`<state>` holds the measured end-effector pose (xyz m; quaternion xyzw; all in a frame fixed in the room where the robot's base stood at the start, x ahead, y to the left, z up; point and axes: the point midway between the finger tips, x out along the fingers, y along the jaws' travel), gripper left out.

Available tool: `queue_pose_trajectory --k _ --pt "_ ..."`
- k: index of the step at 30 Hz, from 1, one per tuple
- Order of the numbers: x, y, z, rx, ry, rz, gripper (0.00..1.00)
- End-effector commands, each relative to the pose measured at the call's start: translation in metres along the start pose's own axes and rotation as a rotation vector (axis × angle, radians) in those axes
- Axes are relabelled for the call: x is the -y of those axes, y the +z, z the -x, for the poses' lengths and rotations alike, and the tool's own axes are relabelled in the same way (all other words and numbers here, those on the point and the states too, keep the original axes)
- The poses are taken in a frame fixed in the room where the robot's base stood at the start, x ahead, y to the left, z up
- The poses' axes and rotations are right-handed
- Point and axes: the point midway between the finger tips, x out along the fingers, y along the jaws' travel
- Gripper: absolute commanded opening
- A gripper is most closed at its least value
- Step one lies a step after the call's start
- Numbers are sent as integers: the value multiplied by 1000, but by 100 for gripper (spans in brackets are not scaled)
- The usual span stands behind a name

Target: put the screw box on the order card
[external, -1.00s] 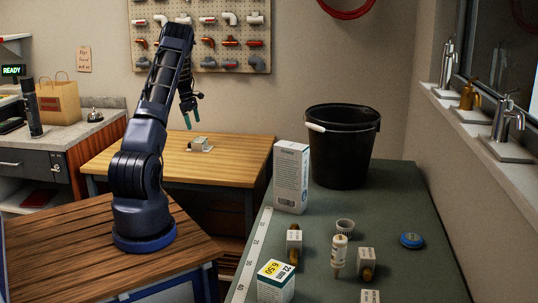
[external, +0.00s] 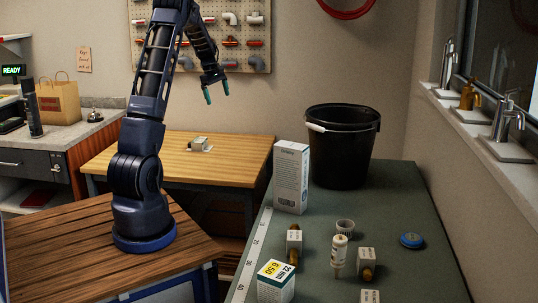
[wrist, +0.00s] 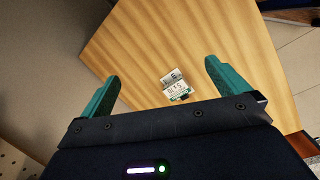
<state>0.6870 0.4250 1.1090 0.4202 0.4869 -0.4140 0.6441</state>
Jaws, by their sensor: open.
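My gripper (external: 217,91) is open and empty, high above the wooden table; its teal fingers also show in the wrist view (wrist: 160,74). A small white-and-grey item with printed labels (external: 199,145) sits on that table; in the wrist view the printed item (wrist: 175,88) lies beyond the fingers, apart from them. I cannot tell whether it is the order card. On the green table stand a white box with a yellow label (external: 276,282) and a tall white box (external: 291,177). I cannot read which one is the screw box.
The green table also holds a black bucket (external: 341,150), a white bottle (external: 339,255), a ribbed cup (external: 345,228), a blue disc (external: 412,240) and small labelled blocks with brass fittings (external: 366,262). The wooden table (external: 240,165) is mostly bare. A pegboard hangs behind.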

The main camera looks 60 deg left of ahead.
Motion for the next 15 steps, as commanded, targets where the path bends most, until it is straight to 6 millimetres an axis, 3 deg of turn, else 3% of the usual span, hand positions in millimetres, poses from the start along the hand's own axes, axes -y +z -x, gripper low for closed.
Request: queue_pose_trajectory --k 1,6,15 --pt "3 24 13 0 8 -50 100" --pt "22 94 44 -3 21 -229 100" --pt "76 205 88 -20 44 -552 100"
